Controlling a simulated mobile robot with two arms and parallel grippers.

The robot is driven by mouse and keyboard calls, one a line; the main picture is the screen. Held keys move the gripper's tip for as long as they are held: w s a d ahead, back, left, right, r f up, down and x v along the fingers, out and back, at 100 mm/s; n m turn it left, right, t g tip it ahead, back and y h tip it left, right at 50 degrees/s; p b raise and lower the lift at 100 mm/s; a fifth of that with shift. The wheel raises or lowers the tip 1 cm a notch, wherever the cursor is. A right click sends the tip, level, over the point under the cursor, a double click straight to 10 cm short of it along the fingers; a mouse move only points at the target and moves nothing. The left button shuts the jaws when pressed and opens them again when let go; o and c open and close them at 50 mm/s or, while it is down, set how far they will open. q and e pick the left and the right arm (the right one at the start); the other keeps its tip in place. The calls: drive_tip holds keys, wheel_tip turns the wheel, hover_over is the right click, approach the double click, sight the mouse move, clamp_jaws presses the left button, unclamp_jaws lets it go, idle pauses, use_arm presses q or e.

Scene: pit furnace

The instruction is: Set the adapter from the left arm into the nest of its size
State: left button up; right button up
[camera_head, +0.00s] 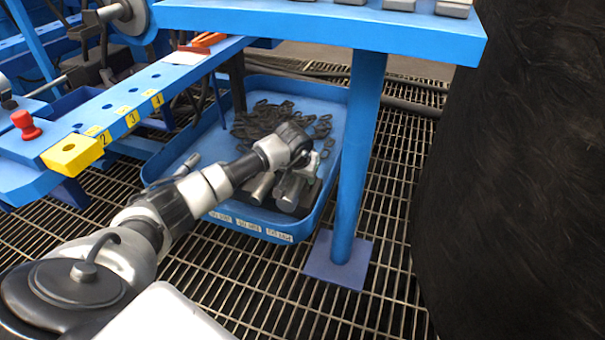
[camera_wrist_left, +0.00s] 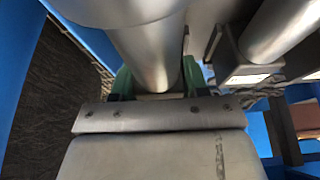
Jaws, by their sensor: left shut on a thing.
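My left gripper (camera_head: 308,160) reaches into the blue tray (camera_head: 190,205) on the floor grating. In the left wrist view its green-padded fingers (camera_wrist_left: 155,82) are shut around a smooth silver cylinder, the adapter (camera_wrist_left: 145,50). Two more silver cylinders (camera_wrist_left: 275,30) with square dark ends stand close beside it to the right. In the head view, silver and dark cylindrical pieces (camera_head: 262,187) lie in the tray's near right part, by the gripper. I cannot tell which is the held one. My right gripper is not in view.
A pile of dark chain (camera_head: 265,120) lies in the tray behind the gripper. A blue post (camera_head: 357,165) stands right of the tray under a blue tabletop (camera_head: 330,25). A blue rail (camera_head: 150,85) with holes and yellow number labels runs at the left. A large dark mass (camera_head: 520,190) fills the right.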

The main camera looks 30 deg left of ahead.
use_arm(q)
drive_tip(key=shift+f, duration=0.35)
idle(0.6)
drive_tip(key=shift+s+f+b, duration=0.1)
drive_tip(key=shift+f+b, duration=0.3)
drive_tip(key=shift+b, duration=0.05)
